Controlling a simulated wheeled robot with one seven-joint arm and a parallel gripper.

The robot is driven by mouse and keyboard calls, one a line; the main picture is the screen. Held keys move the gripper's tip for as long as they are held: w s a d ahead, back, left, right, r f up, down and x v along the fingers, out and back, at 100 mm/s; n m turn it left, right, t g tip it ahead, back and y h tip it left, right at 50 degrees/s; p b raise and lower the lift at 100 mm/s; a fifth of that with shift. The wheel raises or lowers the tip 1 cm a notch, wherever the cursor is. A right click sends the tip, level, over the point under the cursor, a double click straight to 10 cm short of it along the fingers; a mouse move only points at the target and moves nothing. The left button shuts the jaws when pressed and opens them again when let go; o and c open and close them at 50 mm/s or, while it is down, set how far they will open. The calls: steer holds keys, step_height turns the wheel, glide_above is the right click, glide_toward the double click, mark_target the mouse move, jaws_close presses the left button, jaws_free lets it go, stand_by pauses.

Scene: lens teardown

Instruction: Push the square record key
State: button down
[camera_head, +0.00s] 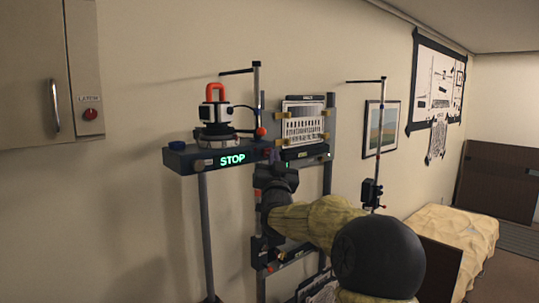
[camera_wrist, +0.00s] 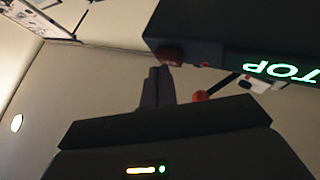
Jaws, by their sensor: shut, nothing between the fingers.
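A dark box (camera_head: 185,162) on a stand shows a lit green STOP display (camera_head: 232,159). In the wrist view the box (camera_wrist: 190,22) appears upside down, with part of the display (camera_wrist: 285,70). A dull red key (camera_wrist: 170,55) shows on the box beside the display; I take it for the record key, partly covered by my fingertips. My gripper (camera_wrist: 157,75) is shut and empty, with its tips at or very near this key. I cannot tell whether they touch. In the head view my gripper (camera_head: 275,157) is just right of the display, and the key is not clear there.
A white and black device with an orange handle (camera_head: 215,91) stands on the box. A rack with a white grille (camera_head: 303,129) stands close on the right. Thin posts with side arms (camera_head: 381,110) rise nearby. A wall cabinet (camera_head: 32,80) is at left.

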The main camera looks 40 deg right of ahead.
steer(key=shift+w, duration=0.2)
stand_by(0.4)
steer(key=shift+s+b, duration=0.85)
steer(key=shift+s, duration=0.1)
steer(key=s+b, duration=0.1)
steer(key=s, duration=0.1)
steer(key=s+b, duration=0.1)
steer(key=s, duration=0.1)
steer(key=s+b, duration=0.2)
steer(key=shift+d, duration=0.3)
